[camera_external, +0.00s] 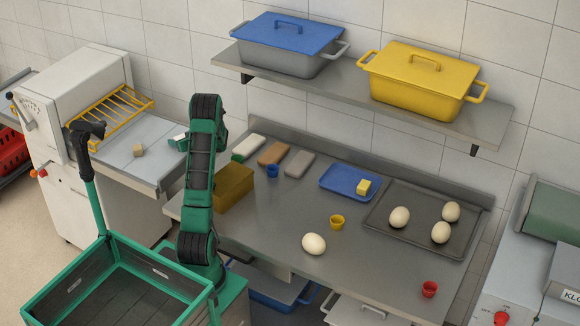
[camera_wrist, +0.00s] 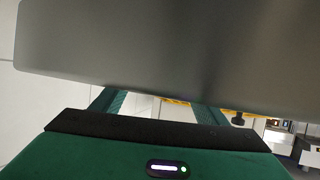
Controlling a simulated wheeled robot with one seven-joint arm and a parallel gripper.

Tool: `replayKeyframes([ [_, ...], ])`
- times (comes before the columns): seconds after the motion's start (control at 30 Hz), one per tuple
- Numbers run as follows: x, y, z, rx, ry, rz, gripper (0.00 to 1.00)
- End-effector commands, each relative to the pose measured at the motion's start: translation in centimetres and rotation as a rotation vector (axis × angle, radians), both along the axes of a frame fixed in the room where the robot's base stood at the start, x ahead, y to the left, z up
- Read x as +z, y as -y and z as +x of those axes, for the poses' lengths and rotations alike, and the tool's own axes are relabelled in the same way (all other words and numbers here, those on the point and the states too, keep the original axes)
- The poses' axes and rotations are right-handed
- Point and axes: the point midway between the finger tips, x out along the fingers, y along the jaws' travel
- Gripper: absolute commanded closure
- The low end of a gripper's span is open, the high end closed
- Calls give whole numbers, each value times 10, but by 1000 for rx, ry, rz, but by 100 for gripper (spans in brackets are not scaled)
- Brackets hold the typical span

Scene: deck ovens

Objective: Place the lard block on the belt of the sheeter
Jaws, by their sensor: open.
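The sheeter (camera_external: 85,130) stands at the left, with a pale belt (camera_external: 118,139) and a yellow wire guard. A small tan block (camera_external: 138,150) rests on the belt; I cannot tell for sure whether it is the lard. A yellow block (camera_external: 364,187) lies on a blue tray (camera_external: 338,181) on the steel table. My gripper (camera_external: 178,142) is near the right edge of the belt, apart from the tan block. In the wrist view its green fingers (camera_wrist: 156,103) are spread, with nothing seen between them; a large grey surface hides their tips.
White, brown and grey slabs (camera_external: 272,153) lie at the table's back, near a brown box (camera_external: 233,186). Eggs, small cups and a dark tray (camera_external: 400,240) occupy the right. A wall shelf (camera_external: 340,88) with two lidded pans overhangs the table. The table's front middle is mostly clear.

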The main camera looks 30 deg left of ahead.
Motion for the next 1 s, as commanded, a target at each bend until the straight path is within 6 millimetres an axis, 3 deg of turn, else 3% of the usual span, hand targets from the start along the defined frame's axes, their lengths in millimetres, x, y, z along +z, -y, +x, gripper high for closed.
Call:
replayKeyframes([
  [0.13, 3, 1, 0, -1, 1, 1, 33],
  [0.27, 9, 15, -5, -3, -1, 0, 33],
  [0.73, 42, 88, -35, -3, 1, 0, 33],
  [1.0, 48, 102, -42, 0, 0, 0, 33],
])
